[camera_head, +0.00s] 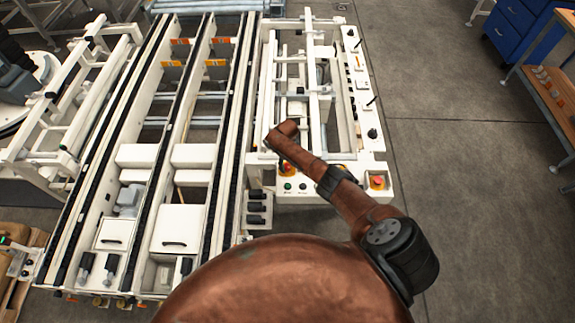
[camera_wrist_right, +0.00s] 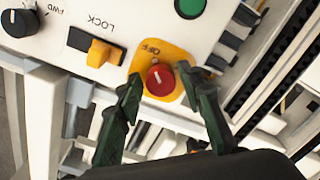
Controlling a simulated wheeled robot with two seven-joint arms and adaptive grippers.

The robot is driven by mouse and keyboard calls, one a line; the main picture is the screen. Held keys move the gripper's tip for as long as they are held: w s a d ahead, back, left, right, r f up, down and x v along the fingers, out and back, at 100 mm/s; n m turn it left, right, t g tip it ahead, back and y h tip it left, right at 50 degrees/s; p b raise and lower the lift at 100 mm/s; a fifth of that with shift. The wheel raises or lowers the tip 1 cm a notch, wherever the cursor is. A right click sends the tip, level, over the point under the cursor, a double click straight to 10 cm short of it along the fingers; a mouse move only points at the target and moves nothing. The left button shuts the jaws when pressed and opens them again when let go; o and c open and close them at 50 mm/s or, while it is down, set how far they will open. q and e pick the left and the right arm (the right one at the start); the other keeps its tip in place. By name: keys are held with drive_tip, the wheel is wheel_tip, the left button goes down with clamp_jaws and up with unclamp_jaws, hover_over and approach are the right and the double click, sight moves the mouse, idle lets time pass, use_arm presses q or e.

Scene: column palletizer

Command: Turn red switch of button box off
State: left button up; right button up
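The red switch (camera_wrist_right: 160,80) is a round red knob with a light mark, on a yellow plate (camera_wrist_right: 166,54) marked OFF. It sits on the white panel of the button box (camera_wrist_right: 134,22). In the head view the panel (camera_head: 316,188) is partly covered by my right arm. My right gripper (camera_wrist_right: 161,77) has its dark green fingers spread, one on each side of the red knob. A gap seems to show between each finger and the knob; contact is hard to judge. In the head view this gripper is mostly hidden by the arm. My left gripper is not in view.
On the panel are an orange LOCK switch (camera_wrist_right: 98,53), a black knob (camera_wrist_right: 19,22) and a green button (camera_wrist_right: 190,7). A red emergency button (camera_head: 377,182) sits at the panel's right corner. White conveyor rails (camera_head: 161,125) fill the left. Open floor lies to the right.

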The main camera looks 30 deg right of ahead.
sight(287, 167)
drive_tip(key=shift+o, duration=0.7)
drive_tip(key=shift+w, duration=0.1)
drive_tip(key=shift+r, duration=0.2)
wheel_tip(287, 167, up, 12)
drive_tip(key=shift+f, duration=0.15)
drive_tip(key=shift+a, duration=0.1)
